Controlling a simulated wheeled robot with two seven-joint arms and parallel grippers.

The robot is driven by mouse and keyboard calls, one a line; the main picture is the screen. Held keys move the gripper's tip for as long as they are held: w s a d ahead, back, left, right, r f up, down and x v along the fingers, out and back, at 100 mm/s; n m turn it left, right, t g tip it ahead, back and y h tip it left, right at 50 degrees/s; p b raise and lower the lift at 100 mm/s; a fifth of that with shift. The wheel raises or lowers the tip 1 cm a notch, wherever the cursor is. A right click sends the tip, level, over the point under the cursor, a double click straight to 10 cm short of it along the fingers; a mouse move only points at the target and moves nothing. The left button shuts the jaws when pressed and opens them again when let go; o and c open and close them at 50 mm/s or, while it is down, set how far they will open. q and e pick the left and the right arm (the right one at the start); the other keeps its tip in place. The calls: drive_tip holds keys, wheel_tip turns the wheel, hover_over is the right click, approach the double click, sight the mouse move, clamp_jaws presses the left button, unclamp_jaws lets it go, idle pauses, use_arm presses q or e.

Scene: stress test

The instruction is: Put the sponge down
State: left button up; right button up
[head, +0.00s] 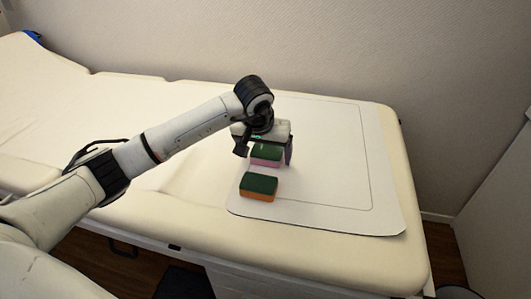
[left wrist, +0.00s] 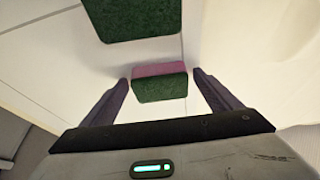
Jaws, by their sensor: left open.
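A sponge with a green top and pink underside (head: 265,153) is below my left gripper (head: 267,158) in the head view. In the left wrist view this sponge (left wrist: 160,84) sits between the two dark fingers, with a small gap visible on each side. My left gripper is open around it, pointing down. The gripper partly covers the sponge in the head view, and whether its underside rests fully on the mat is hard to tell. A second sponge, green on orange (head: 258,187), lies nearer on the mat. My right gripper is not in view.
A white mat with a thin outline (head: 335,180) lies on a cream padded couch (head: 130,105). The mat is clear to the right of the sponges. A wall (head: 330,45) runs behind the couch. Another green sponge surface (left wrist: 135,18) shows at the wrist view's top.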

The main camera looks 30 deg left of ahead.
use_arm(q)
drive_tip(key=shift+r, duration=0.25)
drive_tip(key=p+v, duration=0.1)
drive_tip(key=v, duration=1.1)
drive_tip(key=shift+f, duration=0.1)
